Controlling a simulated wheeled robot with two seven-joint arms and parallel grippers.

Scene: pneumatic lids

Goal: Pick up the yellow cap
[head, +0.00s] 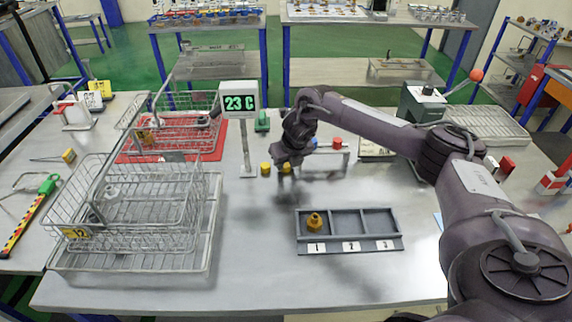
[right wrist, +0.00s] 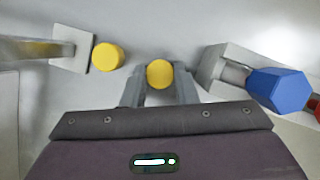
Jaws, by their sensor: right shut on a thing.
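A yellow cap (right wrist: 159,73) sits between the two fingers of my right gripper (right wrist: 159,82) in the right wrist view, and the fingers are shut on it. In the head view this cap (head: 286,168) shows just below my right gripper (head: 284,162), at or close to the table top; I cannot tell whether it touches the table. A second yellow cap (head: 265,169) stands on the table to its left, beside the foot of the display post. It also shows in the right wrist view (right wrist: 108,56). My left gripper is not in view.
A display reading 23 C (head: 240,102) stands on a post left of the gripper. A grey rail with a blue cap (right wrist: 279,90) is close on the right. Wire baskets (head: 140,205) fill the left. A numbered tray (head: 350,247) with a brass part (head: 315,221) lies in front.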

